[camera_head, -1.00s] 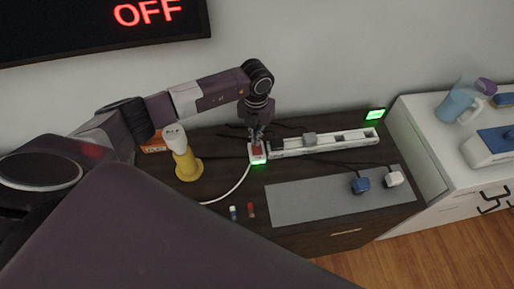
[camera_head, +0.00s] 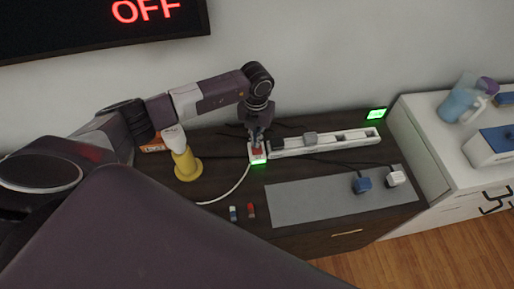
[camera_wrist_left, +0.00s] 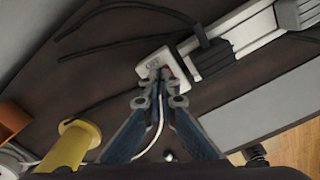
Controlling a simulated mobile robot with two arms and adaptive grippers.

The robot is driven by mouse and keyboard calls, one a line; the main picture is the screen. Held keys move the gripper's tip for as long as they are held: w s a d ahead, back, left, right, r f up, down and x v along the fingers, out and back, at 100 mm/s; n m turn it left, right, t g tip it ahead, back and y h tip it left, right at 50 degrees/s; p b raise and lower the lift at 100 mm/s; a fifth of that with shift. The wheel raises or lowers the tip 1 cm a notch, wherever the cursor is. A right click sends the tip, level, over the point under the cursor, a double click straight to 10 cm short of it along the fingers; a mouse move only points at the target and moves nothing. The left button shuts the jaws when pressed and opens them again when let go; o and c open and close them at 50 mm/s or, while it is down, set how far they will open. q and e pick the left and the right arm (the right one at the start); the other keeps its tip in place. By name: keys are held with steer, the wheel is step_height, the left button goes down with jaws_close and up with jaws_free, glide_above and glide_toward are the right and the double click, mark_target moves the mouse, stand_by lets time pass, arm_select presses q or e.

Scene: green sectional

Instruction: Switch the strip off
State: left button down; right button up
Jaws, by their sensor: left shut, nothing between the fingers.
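The white power strip (camera_head: 350,138) lies along the back of the dark cabinet, with a grey plug (camera_head: 310,138) and a black plug in it. Its left end is a white switch block with a red rocker (camera_head: 257,154) and a green glow at its front edge. My left gripper (camera_head: 256,141) points down at this block, fingers closed and empty. In the left wrist view, the fingertips (camera_wrist_left: 160,90) are at the switch block (camera_wrist_left: 158,64) and partly cover the rocker; I cannot tell whether they touch it. My right gripper is not in view.
A yellow-based object (camera_head: 187,165) stands left of the strip. A grey mat (camera_head: 310,202) holds a blue plug (camera_head: 361,185) and a white plug (camera_head: 395,178). A small green-lit display (camera_head: 376,114) stands at the back right. A wall screen (camera_head: 100,25) reads OFF.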

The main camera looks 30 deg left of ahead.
arm_select(q)
steer(key=shift+f, duration=0.35)
steer(key=shift+r, duration=0.1)
steer(key=shift+r+p, duration=2.3)
steer(key=shift+r, duration=1.2)
steer(key=shift+f, duration=0.1)
